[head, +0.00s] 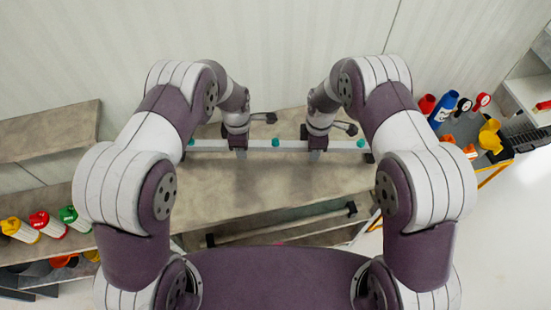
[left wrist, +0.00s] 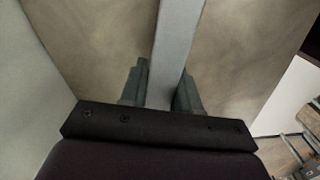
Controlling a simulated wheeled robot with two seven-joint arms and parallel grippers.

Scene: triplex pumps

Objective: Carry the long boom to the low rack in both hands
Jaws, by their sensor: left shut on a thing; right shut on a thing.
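The long boom (head: 290,144) is a pale grey bar with teal marks, lying across the head view over a grey-brown surface (head: 270,185). My left gripper (head: 239,152) is shut on its left part and my right gripper (head: 317,152) on its right part. The boom looks roughly level; I cannot tell whether it touches the surface. In the left wrist view the boom (left wrist: 178,45) runs between the fingers of my left gripper (left wrist: 162,85). I cannot tell for sure which structure is the low rack.
A pale bar with dark ends (head: 280,228) sits below the surface's front edge. A cart at right holds a blue bottle (head: 443,108) and yellow parts (head: 490,136). A wall stands close behind; floor shows at lower right.

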